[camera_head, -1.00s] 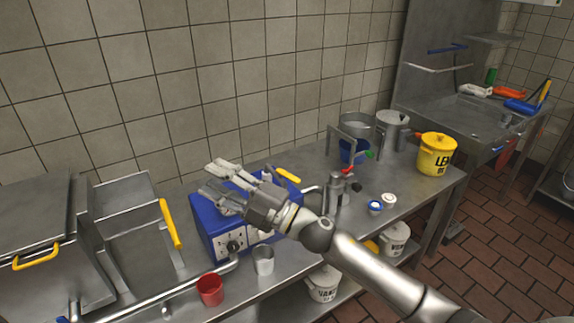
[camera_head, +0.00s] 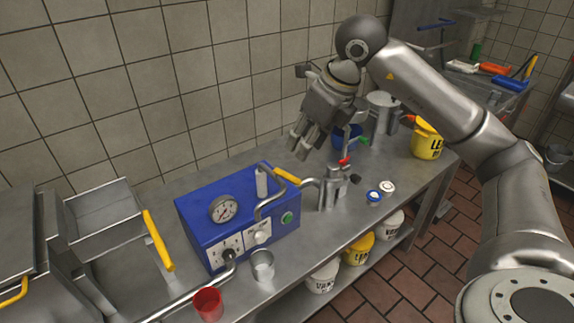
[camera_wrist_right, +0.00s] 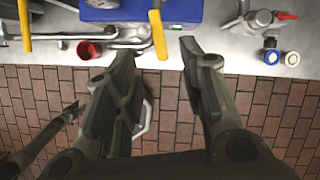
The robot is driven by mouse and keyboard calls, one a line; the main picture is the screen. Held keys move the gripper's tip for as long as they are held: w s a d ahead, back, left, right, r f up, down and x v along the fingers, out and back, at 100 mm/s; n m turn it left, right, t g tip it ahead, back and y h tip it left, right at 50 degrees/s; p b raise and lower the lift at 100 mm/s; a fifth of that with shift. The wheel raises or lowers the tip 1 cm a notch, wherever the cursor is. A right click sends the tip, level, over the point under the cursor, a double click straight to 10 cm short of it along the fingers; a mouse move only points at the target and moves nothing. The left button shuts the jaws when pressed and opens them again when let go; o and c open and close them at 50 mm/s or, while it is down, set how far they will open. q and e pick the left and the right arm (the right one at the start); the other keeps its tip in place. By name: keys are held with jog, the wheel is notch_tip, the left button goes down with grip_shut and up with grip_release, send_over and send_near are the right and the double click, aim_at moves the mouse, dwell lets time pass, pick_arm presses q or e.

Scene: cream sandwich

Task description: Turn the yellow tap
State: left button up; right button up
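A yellow handle (camera_head: 285,175) sits on the bent metal pipe at the top of the blue machine (camera_head: 190,222). It appears to be the yellow handle (camera_wrist_right: 157,35) in front of the blue machine in the right wrist view. My right gripper (camera_head: 306,146) is above and slightly right of this handle in the head view, fingers pointing down. It is apart from the handle, open and empty. In the right wrist view its fingers (camera_wrist_right: 160,55) are spread on either side of the yellow handle's lower end. My left gripper does not show in the head view.
A metal fitting with a red lever (camera_head: 333,186) stands right of the machine. A metal cup (camera_head: 263,265) and red cup (camera_head: 208,304) stand in front. Another yellow handle (camera_head: 158,240) is at the left. Small blue and white lids (camera_head: 374,196) lie at the right.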

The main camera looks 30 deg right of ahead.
aim_at(288, 175)
jog(key=p+x, duration=0.2)
jog(key=x, duration=0.8)
jog(key=shift+a+f, duration=0.15)
jog(key=shift+f, duration=0.05)
grip_shut()
